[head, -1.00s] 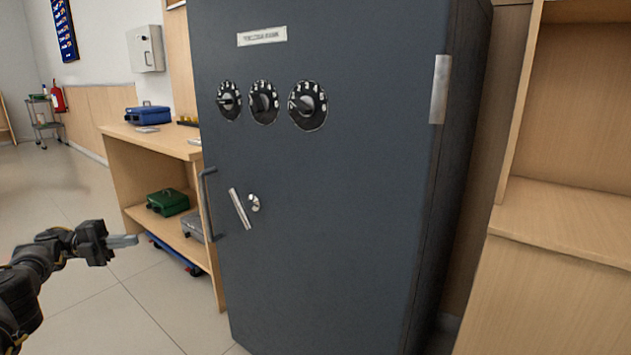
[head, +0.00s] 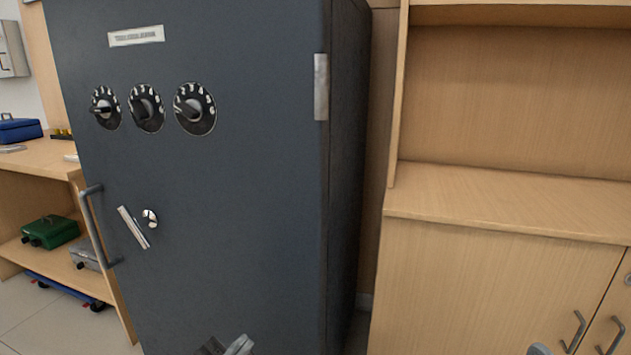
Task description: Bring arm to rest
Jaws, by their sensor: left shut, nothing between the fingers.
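My left gripper (head: 238,346) shows at the bottom edge, in front of the lower part of the grey safe (head: 240,220). Its fingers are shut with nothing between them, and most of the arm is out of view. A small grey tip (head: 540,349) at the bottom right edge may be part of my right gripper; too little shows to tell its state. The safe door is closed, with three black dials, a slanted lever (head: 133,228) and a bar handle (head: 98,228).
A wooden shelf unit (head: 50,158) at left holds a blue box (head: 19,130) on top and a green box (head: 50,232) below. A wooden cabinet (head: 470,285) with metal handles stands at right. Some tiled floor (head: 60,325) is clear at lower left.

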